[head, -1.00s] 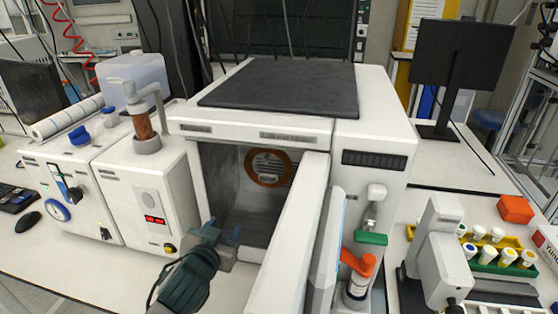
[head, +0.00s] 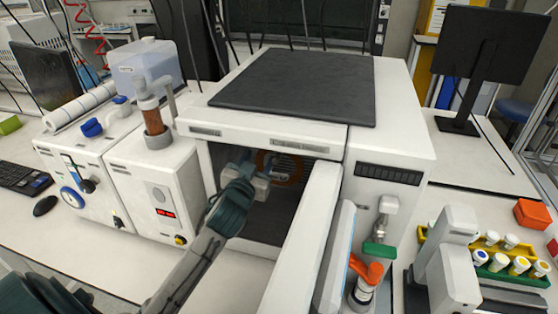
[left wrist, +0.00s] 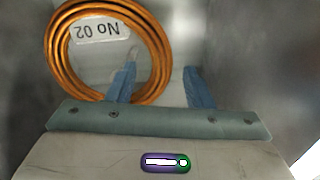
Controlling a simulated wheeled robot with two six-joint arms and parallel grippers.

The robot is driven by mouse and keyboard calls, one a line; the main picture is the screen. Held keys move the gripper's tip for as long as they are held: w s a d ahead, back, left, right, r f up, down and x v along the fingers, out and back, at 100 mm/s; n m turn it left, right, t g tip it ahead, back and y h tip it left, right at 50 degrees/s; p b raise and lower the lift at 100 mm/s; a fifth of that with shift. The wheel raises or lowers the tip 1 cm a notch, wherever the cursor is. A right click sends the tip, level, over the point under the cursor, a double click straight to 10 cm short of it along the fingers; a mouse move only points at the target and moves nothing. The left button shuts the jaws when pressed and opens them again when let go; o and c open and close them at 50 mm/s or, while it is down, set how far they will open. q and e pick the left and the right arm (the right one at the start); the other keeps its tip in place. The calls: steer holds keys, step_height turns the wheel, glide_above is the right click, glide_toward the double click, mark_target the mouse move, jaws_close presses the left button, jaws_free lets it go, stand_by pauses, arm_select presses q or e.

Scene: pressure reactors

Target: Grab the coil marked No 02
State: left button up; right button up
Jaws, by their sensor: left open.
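The copper-orange coil (head: 291,181) hangs at the back of the open chamber, partly hidden by my left gripper in the head view. In the left wrist view, the coil (left wrist: 55,55) bears a white tag reading No 02, upside down. My left gripper (left wrist: 160,68) is inside the chamber with its blue fingers apart. The coil's right-hand side passes between the two fingers in that view, and one finger overlaps the ring's opening. I cannot tell whether they touch. The left gripper also shows in the head view (head: 264,168). My right gripper is not in view.
The white chamber door (head: 302,240) stands open to the right of my left arm. The chamber walls are close around the gripper. A control unit (head: 160,190) stands to the left, and a valve with an orange handle (head: 367,270) to the right.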

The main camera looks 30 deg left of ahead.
arm_select(q)
steer(key=shift+w+a+r, duration=0.1)
steer(key=shift+w+r, duration=0.1)
steer(key=shift+w, duration=0.4)
steer(key=shift+w+f, duration=0.1)
steer(key=shift+w, duration=0.2)
steer(key=shift+w+a+f, duration=0.1)
steer(key=shift+w, duration=0.05)
jaws_close()
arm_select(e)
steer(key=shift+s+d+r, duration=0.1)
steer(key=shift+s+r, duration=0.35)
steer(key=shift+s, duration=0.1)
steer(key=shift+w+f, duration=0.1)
